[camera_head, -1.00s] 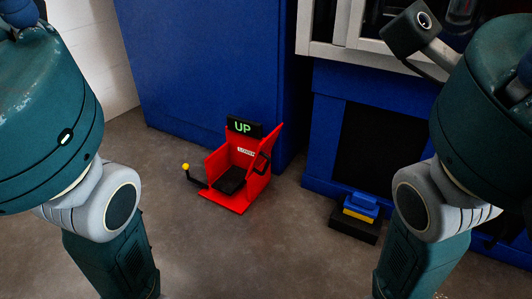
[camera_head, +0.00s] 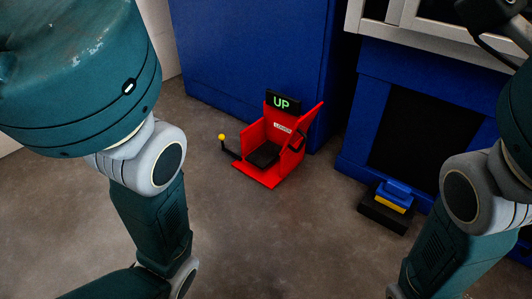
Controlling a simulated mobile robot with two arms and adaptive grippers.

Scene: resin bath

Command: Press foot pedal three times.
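A red foot pedal unit (camera_head: 272,172) stands on the floor near the middle of the view. It has red side guards, a black pedal plate (camera_head: 264,155) and a black lever with a yellow knob (camera_head: 222,137) on its left. A black display (camera_head: 282,102) at its top reads "UP" in green. The pedal plate appears clear, with nothing touching it. My two arms show at the left and right sides, both apart from the unit. Neither gripper is in view.
A blue cabinet (camera_head: 257,45) stands behind the pedal unit. A blue machine with a dark front panel (camera_head: 413,128) is at the right. A smaller black, yellow and blue block (camera_head: 390,205) sits on the floor before it. The brown floor (camera_head: 285,235) in front is clear.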

